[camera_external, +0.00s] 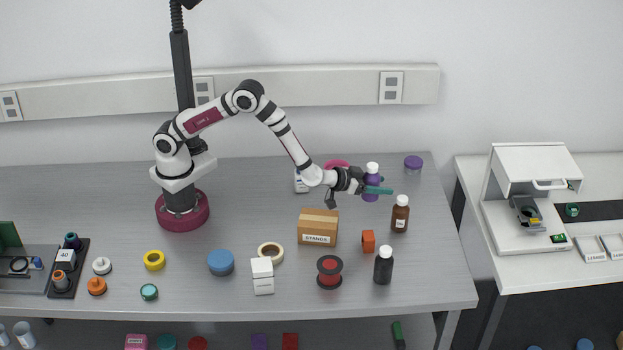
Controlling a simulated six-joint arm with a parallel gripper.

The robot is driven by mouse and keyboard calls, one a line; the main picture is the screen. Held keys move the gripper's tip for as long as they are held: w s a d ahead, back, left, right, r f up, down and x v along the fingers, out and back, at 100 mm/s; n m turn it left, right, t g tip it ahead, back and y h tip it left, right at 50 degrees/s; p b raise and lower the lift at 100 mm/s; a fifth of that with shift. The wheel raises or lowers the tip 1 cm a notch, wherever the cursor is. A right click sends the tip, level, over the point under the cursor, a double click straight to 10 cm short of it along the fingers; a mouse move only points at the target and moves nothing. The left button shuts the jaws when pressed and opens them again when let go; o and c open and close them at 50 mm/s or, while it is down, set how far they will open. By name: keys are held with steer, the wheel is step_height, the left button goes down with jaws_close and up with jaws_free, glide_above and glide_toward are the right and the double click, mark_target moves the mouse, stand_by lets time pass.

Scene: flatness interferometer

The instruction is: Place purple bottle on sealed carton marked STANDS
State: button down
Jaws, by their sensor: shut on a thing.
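The purple bottle (372,170) with a white cap is at the right rear of the bench. My gripper (372,188) reaches it from the left and is shut on it, with the fingers across its body. I cannot tell whether the bottle's base touches the bench. The sealed carton marked STANDS (317,228) is a brown box with a white label, in front and to the left of the bottle. Its top is bare apart from a tape strip.
A brown bottle (400,214), an orange block (368,241), a black bottle (383,265) and a red spool (330,271) stand right and front of the carton. A purple-lidded jar (413,164) stands behind right.

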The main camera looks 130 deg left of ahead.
steer(key=s+d+r, duration=0.2)
steer(key=d+r, duration=0.1)
steer(key=d, duration=0.5)
steer(key=s+d+r+n+g, duration=0.1)
steer(key=s+d+r, duration=0.15)
steer(key=d, duration=0.65)
steer(key=s+d+r, duration=0.2)
steer(key=s+d, duration=0.1)
steer(key=d, duration=0.5)
glide_above(327, 216)
step_height(327, 216, down, 6)
steer(key=shift+d+f, duration=0.1)
steer(key=shift+f, duration=0.15)
step_height(327, 216, down, 4)
steer(key=shift+f, duration=0.1)
steer(key=shift+f+y, duration=0.1)
steer(key=shift+y, duration=0.2)
steer(key=shift+c, duration=0.6)
jaws_free()
